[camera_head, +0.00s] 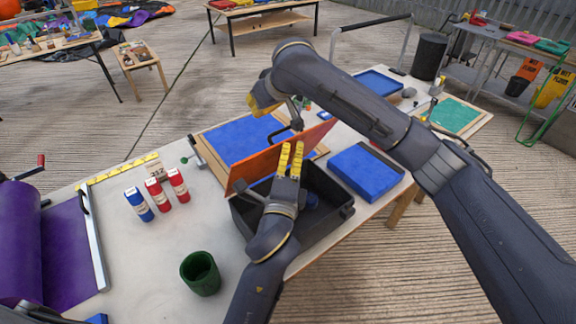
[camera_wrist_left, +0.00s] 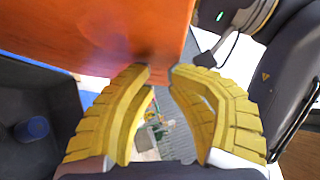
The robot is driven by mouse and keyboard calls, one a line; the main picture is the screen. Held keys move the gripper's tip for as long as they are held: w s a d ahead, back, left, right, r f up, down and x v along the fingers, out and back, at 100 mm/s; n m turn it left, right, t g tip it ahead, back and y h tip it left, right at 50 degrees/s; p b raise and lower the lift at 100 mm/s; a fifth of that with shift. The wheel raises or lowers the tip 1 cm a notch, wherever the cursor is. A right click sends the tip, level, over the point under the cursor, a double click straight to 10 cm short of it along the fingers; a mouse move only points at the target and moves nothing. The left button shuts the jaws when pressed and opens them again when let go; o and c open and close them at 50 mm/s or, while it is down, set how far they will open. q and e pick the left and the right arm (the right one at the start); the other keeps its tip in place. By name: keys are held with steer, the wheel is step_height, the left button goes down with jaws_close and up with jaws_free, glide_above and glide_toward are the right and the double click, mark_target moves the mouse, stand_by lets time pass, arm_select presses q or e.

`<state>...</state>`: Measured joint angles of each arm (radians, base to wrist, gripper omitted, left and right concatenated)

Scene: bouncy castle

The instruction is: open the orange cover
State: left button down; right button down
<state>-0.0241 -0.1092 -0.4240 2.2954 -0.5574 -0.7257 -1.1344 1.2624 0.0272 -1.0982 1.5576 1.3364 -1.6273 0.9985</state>
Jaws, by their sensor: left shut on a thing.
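The orange cover (camera_head: 262,160) stands tilted up over the open black box (camera_head: 328,208). My left gripper (camera_head: 292,152) is shut on the edge of the cover, with its yellow fingers at the cover's near face. In the left wrist view the orange cover (camera_wrist_left: 110,35) fills the upper left, and the left gripper's yellow fingertips (camera_wrist_left: 158,75) meet at its lower edge. The inside of the black box (camera_wrist_left: 35,115) shows there with a blue round thing (camera_wrist_left: 32,129). My right gripper (camera_head: 258,104) is above and behind the cover, mostly hidden by its own wrist.
A blue panel (camera_head: 240,138) lies behind the box and a blue pad (camera_head: 365,172) to its right. Several small bottles (camera_head: 155,193) and a green cup (camera_head: 200,273) stand to the left. A purple roll (camera_head: 20,240) is at far left.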

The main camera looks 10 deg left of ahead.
mark_target(280, 133)
arm_select(q)
steer(key=w+a, duration=0.2)
steer(key=w, duration=0.1)
steer(key=shift+w+a+r, duration=0.2)
steer(key=shift+w, duration=0.1)
steer(key=shift+w+a+r, duration=0.1)
steer(key=shift+a+r, duration=0.05)
arm_select(e)
steer(key=shift+w+f, duration=0.1)
steer(key=shift+w, duration=0.05)
arm_select(q)
steer(key=shift+w+a+r, duration=0.25)
steer(key=shift+w+a, duration=0.25)
steer(key=shift+a, duration=0.05)
steer(key=shift+d, duration=0.1)
arm_select(e)
steer(key=c, duration=2.1)
jaws_free()
steer(key=o, duration=2.1)
steer(key=shift+d, duration=0.1)
